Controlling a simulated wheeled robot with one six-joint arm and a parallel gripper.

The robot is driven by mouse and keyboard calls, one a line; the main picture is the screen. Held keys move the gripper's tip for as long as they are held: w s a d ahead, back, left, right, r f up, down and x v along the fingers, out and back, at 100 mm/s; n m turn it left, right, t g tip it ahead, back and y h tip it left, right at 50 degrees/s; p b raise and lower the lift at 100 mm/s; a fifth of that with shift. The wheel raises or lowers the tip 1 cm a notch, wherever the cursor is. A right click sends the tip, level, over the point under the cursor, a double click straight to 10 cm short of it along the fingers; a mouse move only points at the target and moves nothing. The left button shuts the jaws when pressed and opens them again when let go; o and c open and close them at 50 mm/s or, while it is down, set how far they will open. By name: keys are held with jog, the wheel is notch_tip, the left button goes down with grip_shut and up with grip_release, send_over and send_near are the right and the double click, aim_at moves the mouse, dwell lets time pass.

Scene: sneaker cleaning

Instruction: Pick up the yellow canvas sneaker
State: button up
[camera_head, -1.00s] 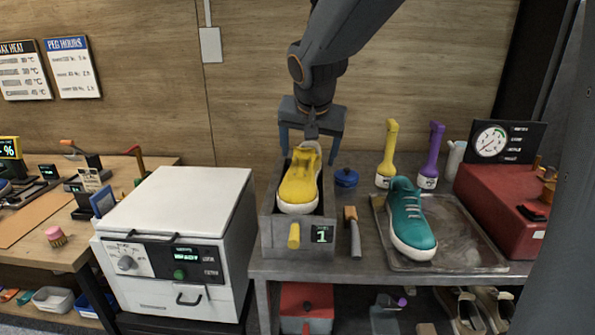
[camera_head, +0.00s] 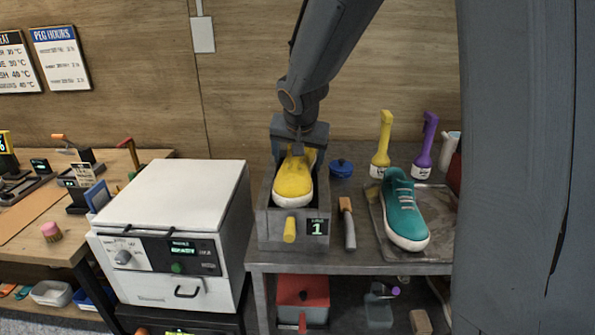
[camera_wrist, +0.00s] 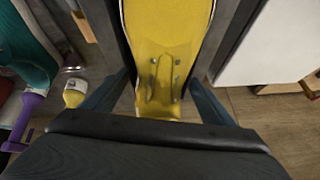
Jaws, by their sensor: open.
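The yellow canvas sneaker (camera_head: 293,181) sits in a grey open box (camera_head: 262,220) marked 1, its toe toward the front. My gripper (camera_head: 298,146) is over the heel end of the sneaker, pointing down, with its fingers mostly hidden in the head view. In the wrist view the yellow sneaker (camera_wrist: 165,50) lies between the two blue-grey fingers, and my gripper (camera_wrist: 160,95) is open with a finger on either side. I cannot tell whether the fingers touch the shoe.
A teal sneaker (camera_head: 404,212) lies on a metal tray (camera_head: 437,228) at right. A brush (camera_head: 347,222) lies beside the box. A white machine (camera_head: 178,197) stands close on the left. Yellow (camera_head: 382,145) and purple (camera_head: 425,147) brush-like tools stand behind.

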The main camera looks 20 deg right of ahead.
jog(key=c, duration=1.4)
jog(key=shift+r, duration=0.15)
